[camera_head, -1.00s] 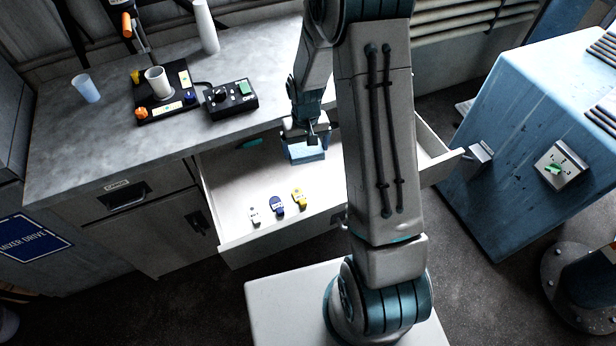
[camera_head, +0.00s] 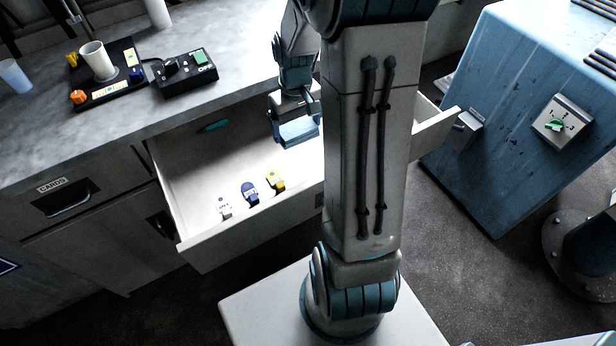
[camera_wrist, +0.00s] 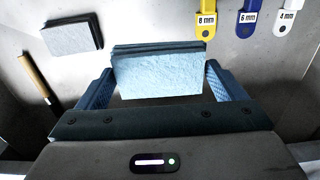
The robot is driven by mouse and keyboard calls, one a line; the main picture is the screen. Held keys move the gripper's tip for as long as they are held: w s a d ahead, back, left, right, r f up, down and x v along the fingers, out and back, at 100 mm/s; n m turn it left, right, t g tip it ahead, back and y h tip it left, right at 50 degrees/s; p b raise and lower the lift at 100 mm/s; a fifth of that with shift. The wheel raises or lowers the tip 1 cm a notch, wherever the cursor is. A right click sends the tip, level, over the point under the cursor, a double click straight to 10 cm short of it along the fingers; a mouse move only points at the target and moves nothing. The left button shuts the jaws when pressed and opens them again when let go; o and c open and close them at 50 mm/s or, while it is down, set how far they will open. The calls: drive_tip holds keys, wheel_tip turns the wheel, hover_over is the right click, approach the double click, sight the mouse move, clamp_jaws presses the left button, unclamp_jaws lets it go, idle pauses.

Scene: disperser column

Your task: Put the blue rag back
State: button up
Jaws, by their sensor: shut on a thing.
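The blue rag (camera_wrist: 158,76), a light-blue folded block, sits between the two fingers of my gripper (camera_wrist: 160,84) in the wrist view. My gripper is shut on it. In the head view my gripper (camera_head: 296,112) is low inside the open drawer (camera_head: 205,172), with the rag (camera_head: 298,134) under it. Whether the rag touches the drawer floor I cannot tell. A second folded cloth, grey (camera_wrist: 74,36), lies on the drawer floor at upper left in the wrist view. My arm hides the drawer's right part in the head view.
Tags in yellow (camera_head: 275,180), blue (camera_head: 250,192) and white (camera_head: 224,208) lie near the drawer's front wall. A teal item (camera_head: 213,126) lies towards the back. A tan stick (camera_wrist: 38,80) shows in the wrist view. The counter holds a cup (camera_head: 97,62) and a control box (camera_head: 182,74).

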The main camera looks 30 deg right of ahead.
sight(308, 131)
drive_tip(key=shift+s+d+f+b, duration=0.7)
drive_tip(key=shift+s+d+b, duration=0.2)
drive_tip(key=shift+b, duration=0.2)
drive_tip(key=shift+s+f, duration=0.15)
drive_tip(key=shift+f, duration=0.05)
wheel_tip(308, 131, down, 9)
drive_tip(key=shift+f+b, duration=0.2)
drive_tip(key=shift+b, duration=0.45)
drive_tip(key=shift+f, duration=0.1)
drive_tip(key=shift+f, duration=0.15)
drive_tip(key=o, duration=0.7)
drive_tip(key=shift+r, duration=0.2)
